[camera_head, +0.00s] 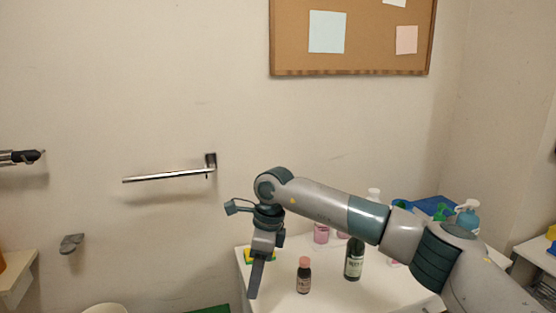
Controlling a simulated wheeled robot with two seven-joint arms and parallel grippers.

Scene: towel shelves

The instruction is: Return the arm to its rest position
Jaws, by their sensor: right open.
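My right arm comes in from the lower right and bends downward at its wrist, left of the picture's middle. My right gripper (256,276) points down in front of the left edge of a white table (325,294). It is open, and I see nothing held in it. Its fingers are seen nearly edge-on. My left arm and gripper are not in view. No towel shows in this view.
A small dark bottle (304,277) and a dark green bottle (354,260) stand on the table near the arm. A yellow-green sponge (262,255) lies beside the gripper. A metal towel bar (165,175) and a corkboard (350,62) are on the wall.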

